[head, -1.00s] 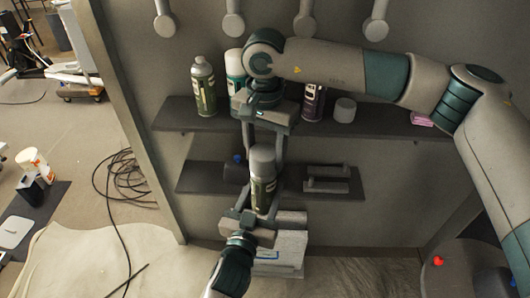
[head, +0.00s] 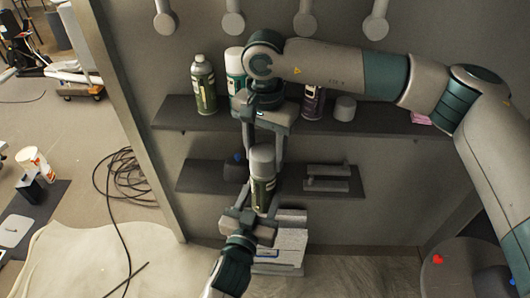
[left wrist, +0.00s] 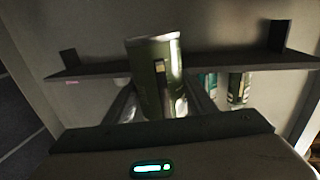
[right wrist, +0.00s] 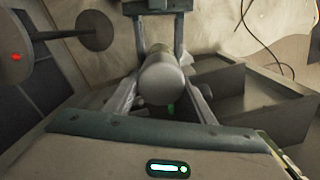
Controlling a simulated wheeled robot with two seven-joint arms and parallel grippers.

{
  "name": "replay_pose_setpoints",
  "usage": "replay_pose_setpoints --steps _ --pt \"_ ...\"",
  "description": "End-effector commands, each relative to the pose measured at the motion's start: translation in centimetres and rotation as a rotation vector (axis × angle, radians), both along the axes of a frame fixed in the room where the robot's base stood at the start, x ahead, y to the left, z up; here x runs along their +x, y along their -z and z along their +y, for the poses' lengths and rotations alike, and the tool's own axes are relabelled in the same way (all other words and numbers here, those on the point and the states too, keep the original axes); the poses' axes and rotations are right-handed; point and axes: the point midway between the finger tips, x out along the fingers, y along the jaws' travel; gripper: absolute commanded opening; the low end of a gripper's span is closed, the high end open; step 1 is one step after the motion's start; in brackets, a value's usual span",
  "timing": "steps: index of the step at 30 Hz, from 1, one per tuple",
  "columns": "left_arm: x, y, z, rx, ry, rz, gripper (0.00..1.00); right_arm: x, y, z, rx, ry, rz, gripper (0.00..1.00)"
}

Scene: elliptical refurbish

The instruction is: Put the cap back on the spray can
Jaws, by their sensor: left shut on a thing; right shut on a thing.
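The green spray can (head: 263,190) stands upright in front of the shelves, below the grey cap (head: 262,158). My left gripper (head: 257,212) is shut on the can's lower body from below; the can also shows between its fingers in the left wrist view (left wrist: 160,85). My right gripper (head: 265,145) reaches down from above and is shut on the cap, which shows between its fingers in the right wrist view (right wrist: 162,80). The cap lines up with the can's top and looks touching; whether it is fully seated I cannot tell.
The upper shelf (head: 385,122) holds another green can (head: 203,85), more spray cans and a grey cylinder (head: 345,108). The lower shelf (head: 350,183) holds grey items close behind the can. A light block (head: 290,240) is below. Cables lie on the left floor.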

Motion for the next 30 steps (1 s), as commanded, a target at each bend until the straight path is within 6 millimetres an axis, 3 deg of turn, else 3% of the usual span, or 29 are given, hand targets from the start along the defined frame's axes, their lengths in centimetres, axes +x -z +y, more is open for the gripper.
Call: replay_pose_setpoints --steps 27,28,30 --pt "0.01 -0.05 0.0 0.0 0.0 -0.001 0.19 0.0 0.84 -0.01 0.0 0.0 0.0 0.31" --pt "0.01 -0.06 0.0 0.0 0.0 -0.001 0.19 0.01 0.84 0.0 0.0 0.0 0.0 0.54" --pt "0.01 -0.07 0.0 0.0 0.0 -0.001 0.19 0.01 0.83 0.0 0.0 0.0 0.0 0.7"
